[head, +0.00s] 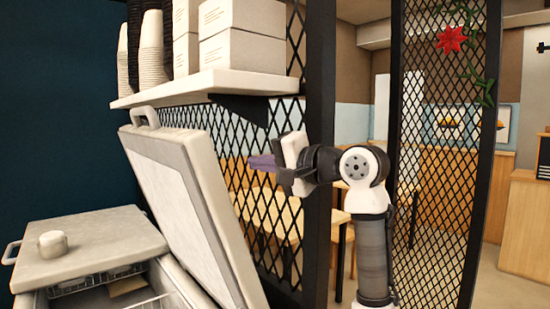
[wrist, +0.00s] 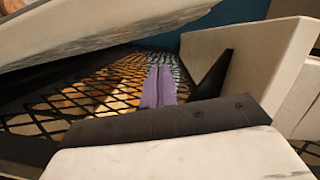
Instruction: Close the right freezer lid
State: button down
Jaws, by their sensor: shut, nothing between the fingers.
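The right freezer lid (head: 202,188) stands open in the head view, tilted up and leaning back, with a handle (head: 145,117) on its top edge. My gripper (head: 262,163) is to the right of the lid's upper part, below the shelf, with its purple fingers pointing left. In the wrist view the fingers (wrist: 157,88) are together and empty. A pale slab, which looks like the lid (wrist: 100,32), crosses the upper left there, apart from the fingers in the picture. The freezer opening (head: 125,292) shows a wire basket inside; its lower part is out of frame.
The left freezer lid (head: 88,248) lies flat with a round knob (head: 52,243) on it. A white shelf (head: 200,88) with cups and boxes is above my gripper. A black mesh partition (head: 275,215) stands behind, with a dark post (head: 319,150).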

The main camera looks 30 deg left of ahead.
aim_at(233, 204)
jog(key=shift+s+a+f+p, duration=0.25)
jog(key=shift+s+a, duration=0.25)
jog(key=shift+a, duration=0.3)
jog(key=shift+s+a+f+p, duration=0.25)
jog(key=shift+s+a, duration=0.2)
jog(key=shift+a, duration=0.4)
jog(key=shift+s+a+f+p, duration=0.25)
jog(key=shift+s+a, duration=0.25)
jog(key=shift+a, duration=0.3)
